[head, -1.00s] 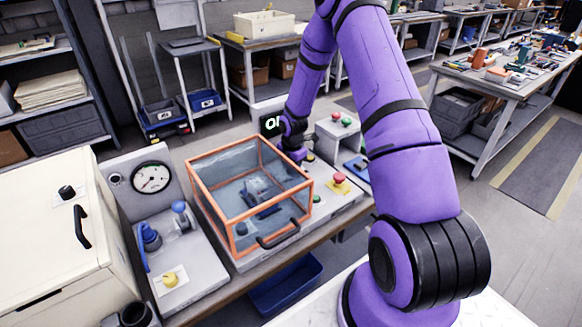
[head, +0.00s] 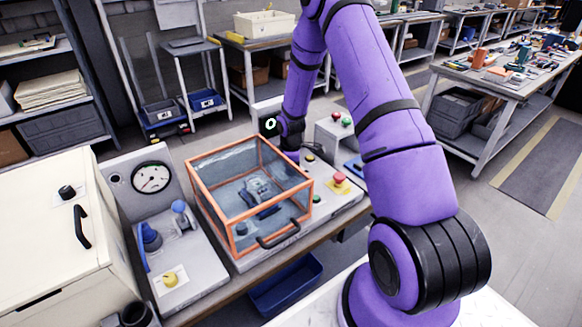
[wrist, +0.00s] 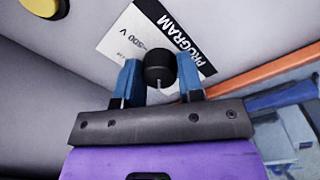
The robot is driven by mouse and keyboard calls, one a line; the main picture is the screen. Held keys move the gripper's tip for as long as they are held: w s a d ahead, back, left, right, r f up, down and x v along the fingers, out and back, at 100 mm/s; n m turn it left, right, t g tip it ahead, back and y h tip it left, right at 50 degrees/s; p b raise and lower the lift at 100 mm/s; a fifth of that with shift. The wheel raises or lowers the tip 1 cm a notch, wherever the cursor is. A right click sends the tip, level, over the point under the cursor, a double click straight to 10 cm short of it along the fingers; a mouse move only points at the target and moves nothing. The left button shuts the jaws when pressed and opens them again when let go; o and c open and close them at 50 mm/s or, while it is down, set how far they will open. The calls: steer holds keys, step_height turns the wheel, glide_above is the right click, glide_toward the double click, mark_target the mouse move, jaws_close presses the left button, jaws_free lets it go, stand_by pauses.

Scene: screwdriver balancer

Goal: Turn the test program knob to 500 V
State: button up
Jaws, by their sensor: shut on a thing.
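The black test program knob (wrist: 160,68) shows in the wrist view with a thin white line on its near side. A white label (wrist: 150,38) lies flat behind it, printed "PROGRAM" and "-500 V". My gripper (wrist: 159,66) has its two blue fingers on either side of the knob and is shut on it. The white line points down in the wrist view, toward my gripper's body, and away from the "-500 V" print. In the head view the knob and fingertips are hidden behind my arm and the clear guard.
An orange-framed clear guard box (head: 283,226) stands left of my wrist; its orange edge (wrist: 262,77) also runs close on the right in the wrist view. A red button (head: 339,177) sits to the right. A yellow button (wrist: 43,6) shows at upper left.

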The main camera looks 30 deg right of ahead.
steer(key=m, duration=0.7)
steer(key=shift+a, duration=0.1)
steer(key=m, duration=0.4)
steer(key=shift+w+g, duration=0.1)
steer(key=shift+g, duration=0.2)
steer(key=shift+m, duration=1.7)
steer(key=o, duration=0.9)
steer(key=shift+o, duration=0.2)
step_height(320, 180, up, 11)
steer(key=shift+a, duration=0.2)
steer(key=shift+f, duration=0.1)
